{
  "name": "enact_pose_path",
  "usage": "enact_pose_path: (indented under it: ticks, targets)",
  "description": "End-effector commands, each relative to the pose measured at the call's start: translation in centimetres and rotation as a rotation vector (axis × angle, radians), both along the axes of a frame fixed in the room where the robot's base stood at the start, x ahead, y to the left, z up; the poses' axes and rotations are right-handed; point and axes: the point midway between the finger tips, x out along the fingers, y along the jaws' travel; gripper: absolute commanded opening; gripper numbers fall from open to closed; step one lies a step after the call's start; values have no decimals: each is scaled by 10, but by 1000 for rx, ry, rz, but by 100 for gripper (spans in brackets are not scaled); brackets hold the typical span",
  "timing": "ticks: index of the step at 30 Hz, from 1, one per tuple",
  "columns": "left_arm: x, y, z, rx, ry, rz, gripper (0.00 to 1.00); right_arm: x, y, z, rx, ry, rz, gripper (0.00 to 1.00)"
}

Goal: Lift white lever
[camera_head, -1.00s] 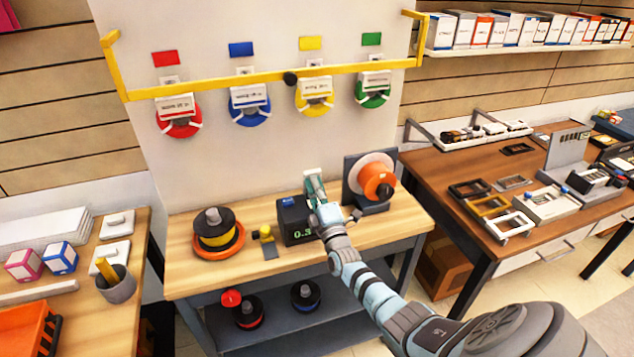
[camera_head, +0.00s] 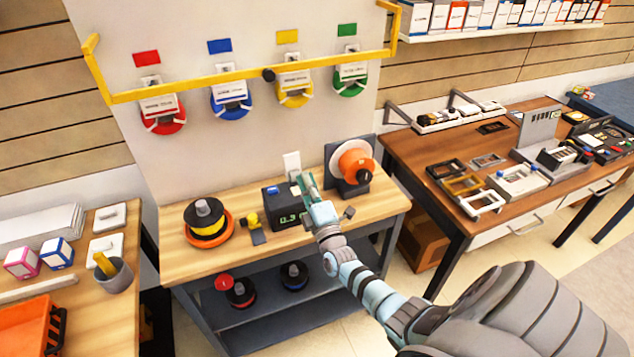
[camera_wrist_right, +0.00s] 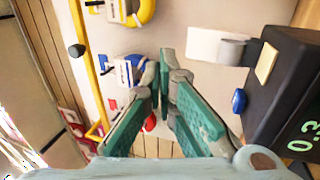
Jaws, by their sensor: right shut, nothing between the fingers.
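A white upright piece (camera_head: 292,163) stands at the wall behind a black box (camera_head: 287,211) with a green display. It looks like the white lever, and it also shows as a white plate (camera_wrist_right: 205,44) with a grey cylinder in the right wrist view. My right gripper (camera_head: 304,183) is over the top of the black box, in front of and just below the white piece. In the right wrist view the green fingers (camera_wrist_right: 166,72) are closed together and empty, apart from the white plate. A blue button (camera_wrist_right: 238,101) sits on the box. My left gripper is not in view.
An orange spool on a dark stand (camera_head: 356,165) is close right of the box. A yellow spool (camera_head: 207,223) and a small yellow-topped part (camera_head: 254,222) are to its left. A yellow rail (camera_head: 232,76) crosses the wall above. The bench front (camera_head: 235,262) has bare wood.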

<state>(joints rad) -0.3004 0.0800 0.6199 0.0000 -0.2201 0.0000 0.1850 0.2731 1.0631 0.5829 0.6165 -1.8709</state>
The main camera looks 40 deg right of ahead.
Motion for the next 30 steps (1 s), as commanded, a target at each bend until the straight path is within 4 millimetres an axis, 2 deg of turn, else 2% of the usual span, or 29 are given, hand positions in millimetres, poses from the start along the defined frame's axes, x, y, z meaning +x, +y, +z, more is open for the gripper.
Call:
enact_pose_path:
  ticks: [3,9,27,30]
  targets:
    - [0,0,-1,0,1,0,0,-25,10,2,1,2,4,0]
    - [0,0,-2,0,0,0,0,-49,18,7,2,2,3,0]
    - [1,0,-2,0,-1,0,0,-53,18,8,1,2,1,0]
    - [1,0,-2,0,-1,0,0,-53,18,7,57,-13,19,0]
